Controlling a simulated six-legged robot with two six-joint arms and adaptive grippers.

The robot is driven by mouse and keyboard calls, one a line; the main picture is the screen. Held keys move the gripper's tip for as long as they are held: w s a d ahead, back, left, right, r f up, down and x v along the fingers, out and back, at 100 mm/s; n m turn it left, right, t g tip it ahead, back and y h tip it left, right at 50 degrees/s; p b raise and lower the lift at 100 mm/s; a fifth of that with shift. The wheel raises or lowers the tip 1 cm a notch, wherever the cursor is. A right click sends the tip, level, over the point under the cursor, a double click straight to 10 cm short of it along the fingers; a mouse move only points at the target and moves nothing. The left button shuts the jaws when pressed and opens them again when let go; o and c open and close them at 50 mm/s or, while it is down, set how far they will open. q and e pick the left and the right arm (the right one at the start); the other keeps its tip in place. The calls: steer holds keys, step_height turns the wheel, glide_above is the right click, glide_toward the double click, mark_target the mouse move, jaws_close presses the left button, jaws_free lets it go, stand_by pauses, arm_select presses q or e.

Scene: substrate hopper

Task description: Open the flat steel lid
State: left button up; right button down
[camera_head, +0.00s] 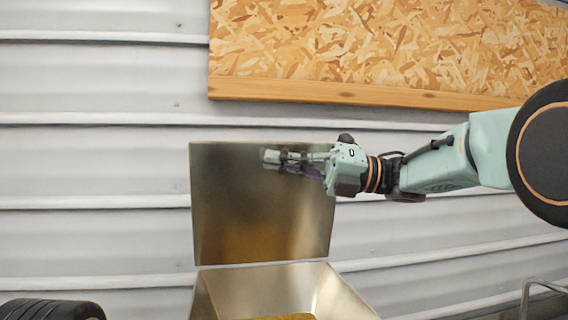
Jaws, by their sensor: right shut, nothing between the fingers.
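The flat steel lid (225,215) stands upright at the back edge of the steel hopper (265,285), so the hopper's mouth is uncovered. Some yellow-brown material (288,317) shows low inside the hopper at the bottom edge of the view. My right gripper (268,159) comes in from the right and is shut and empty. It is in front of the upper part of the lid, pointing left. I cannot tell whether it touches the lid. My left gripper is not in view.
A corrugated light grey wall (90,160) is behind the hopper. A wood-chip board (390,45) with a timber lower edge hangs at the upper right. A thin metal rail (526,295) is at the lower right. The space left of the lid is clear.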

steer(key=shift+w+r, duration=0.2)
steer(key=shift+w, duration=0.35)
steer(key=shift+s, duration=0.2)
steer(key=d+f, duration=0.1)
steer(key=d, duration=1)
steer(key=shift+w+d+f, duration=0.15)
steer(key=shift+d+f, duration=0.25)
